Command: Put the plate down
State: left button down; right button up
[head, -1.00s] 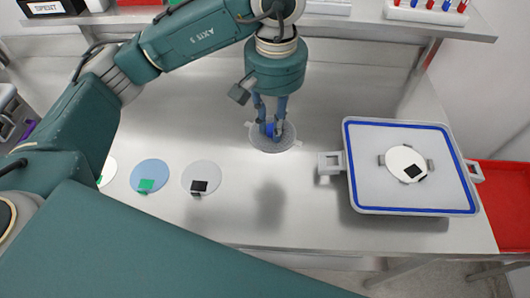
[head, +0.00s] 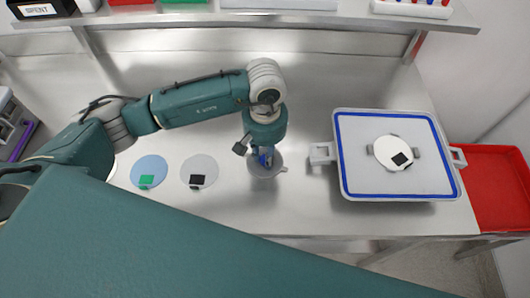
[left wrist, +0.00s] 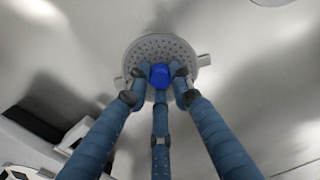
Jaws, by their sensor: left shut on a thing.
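The plate (head: 256,172) is a round grey disc with many small holes and a blue knob. My left gripper (head: 264,157) points down from above and is shut on the knob. In the left wrist view the fingers of my left gripper (left wrist: 161,78) close around the blue knob (left wrist: 159,75), and the perforated plate (left wrist: 150,48) shows beyond them. The plate looks level, at or just above the steel bench (head: 300,213). I cannot tell whether it touches. My right gripper is not in view.
A grey disc with a black tag (head: 199,165) and a blue disc with a green tag (head: 152,163) lie left of the plate. A blue-rimmed tray (head: 360,180) holding a white disc (head: 388,146) stands right. A red bin (head: 495,180) is beyond it.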

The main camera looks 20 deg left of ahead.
pick_arm(q)
jog(key=shift+f+b, duration=0.2)
jog(key=shift+b, duration=0.15)
jog(key=c, duration=1.5)
grip_release()
jog(key=shift+r, duration=0.1)
